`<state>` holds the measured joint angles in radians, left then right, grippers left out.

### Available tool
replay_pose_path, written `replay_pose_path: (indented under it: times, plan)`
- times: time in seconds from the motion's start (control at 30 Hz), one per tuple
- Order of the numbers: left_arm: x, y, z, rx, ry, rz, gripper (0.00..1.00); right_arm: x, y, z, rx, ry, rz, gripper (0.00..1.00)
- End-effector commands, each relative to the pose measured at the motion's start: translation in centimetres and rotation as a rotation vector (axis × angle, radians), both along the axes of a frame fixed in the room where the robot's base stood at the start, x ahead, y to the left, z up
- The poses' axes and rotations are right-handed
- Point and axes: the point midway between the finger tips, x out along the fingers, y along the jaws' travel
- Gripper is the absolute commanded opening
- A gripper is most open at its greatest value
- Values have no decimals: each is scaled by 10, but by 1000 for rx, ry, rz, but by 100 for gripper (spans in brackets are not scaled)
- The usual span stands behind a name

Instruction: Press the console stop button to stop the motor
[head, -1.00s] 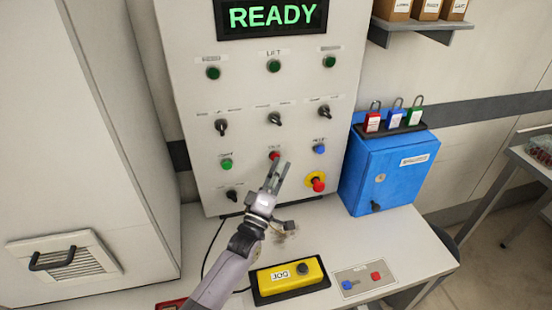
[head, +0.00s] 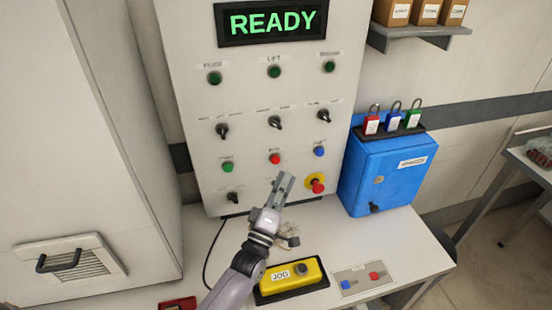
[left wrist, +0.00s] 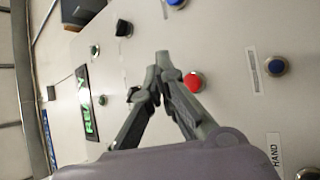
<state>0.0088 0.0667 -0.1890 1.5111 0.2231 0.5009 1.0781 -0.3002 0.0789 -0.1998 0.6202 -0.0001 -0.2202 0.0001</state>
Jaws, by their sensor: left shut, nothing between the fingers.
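The console (head: 300,95) is an upright pale panel with a lit green READY display (head: 272,22). A red button (head: 274,158) sits in its lower middle, between a green button (head: 228,167) and a blue button (head: 319,151). It also shows in the left wrist view (left wrist: 194,82), close beside the fingertips. A red emergency knob on a yellow ring (head: 316,184) is lower right. My left gripper (head: 284,178) is shut and empty, its tips just below the red button in the head view. I cannot tell whether they touch the panel. My right gripper is not in view.
A blue cabinet (head: 385,165) with padlocks on top stands right of the console. A black cable lies left of my arm.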

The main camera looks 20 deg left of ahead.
Motion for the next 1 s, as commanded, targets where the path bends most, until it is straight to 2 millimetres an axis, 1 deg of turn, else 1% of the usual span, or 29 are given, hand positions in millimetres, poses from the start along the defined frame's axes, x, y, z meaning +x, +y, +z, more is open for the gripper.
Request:
replay_pose_path:
  times: [0.1, 0.27, 1.0]
  plan:
    - [-10, -7, 1, -1, 1, 0, 0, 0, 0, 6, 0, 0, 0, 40]
    - [-16, -11, 1, -1, -1, -1, 0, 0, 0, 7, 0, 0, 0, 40]
    - [-16, -11, 0, 0, -1, 0, 0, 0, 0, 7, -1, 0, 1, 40]
